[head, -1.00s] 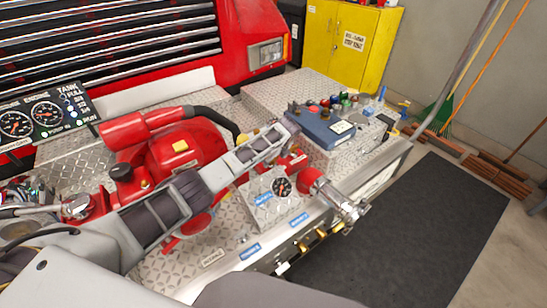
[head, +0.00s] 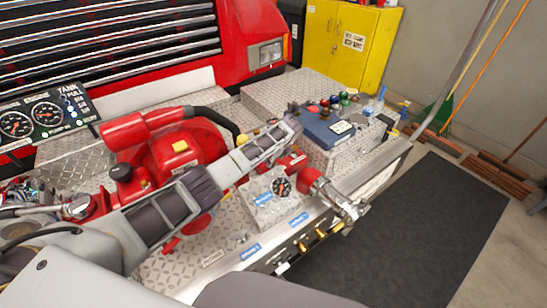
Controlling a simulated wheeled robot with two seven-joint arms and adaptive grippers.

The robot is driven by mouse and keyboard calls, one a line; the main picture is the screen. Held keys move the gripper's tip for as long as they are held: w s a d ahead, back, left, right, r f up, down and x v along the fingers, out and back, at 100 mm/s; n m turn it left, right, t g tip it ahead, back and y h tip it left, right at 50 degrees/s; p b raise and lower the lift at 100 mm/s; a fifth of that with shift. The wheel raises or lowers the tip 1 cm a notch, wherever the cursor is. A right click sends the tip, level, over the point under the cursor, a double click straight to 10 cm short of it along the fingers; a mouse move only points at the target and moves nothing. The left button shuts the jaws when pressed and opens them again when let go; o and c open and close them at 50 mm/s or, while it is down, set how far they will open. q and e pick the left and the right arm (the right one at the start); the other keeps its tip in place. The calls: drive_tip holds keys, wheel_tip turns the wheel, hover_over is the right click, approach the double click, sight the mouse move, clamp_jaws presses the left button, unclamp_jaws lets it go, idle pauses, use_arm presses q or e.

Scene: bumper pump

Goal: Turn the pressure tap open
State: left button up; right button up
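The gauge box (head: 262,208) with a round dial (head: 281,186) and a blue label stands on the bumper deck. A small red part (head: 296,162) shows just behind the dial; I cannot tell whether it is the pressure tap. A red and silver outlet fitting (head: 331,193) juts out right of the dial. My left gripper (head: 284,130) reaches over the deck from the left, behind and above the dial. My arm hides part of the deck and pump there. Its fingers are seen edge-on, so their opening and any contact are unclear. My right gripper is out of view.
The red pump (head: 183,150) with its hose stands left of my gripper. A blue case (head: 326,130) and several coloured caps lie on the right deck box. The gauge panel (head: 40,118) is at left. A dark mat (head: 420,230) covers open floor at right.

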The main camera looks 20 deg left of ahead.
use_arm(q)
drive_tip(key=shift+w+n+g+y+b, duration=0.1)
drive_tip(key=shift+n+g+y+b, duration=0.3)
drive_tip(key=shift+n, duration=0.9)
drive_tip(key=o, duration=1)
drive_tip(key=shift+r, duration=0.1)
drive_tip(key=shift+v, duration=5.95)
drive_tip(key=shift+a, duration=0.1)
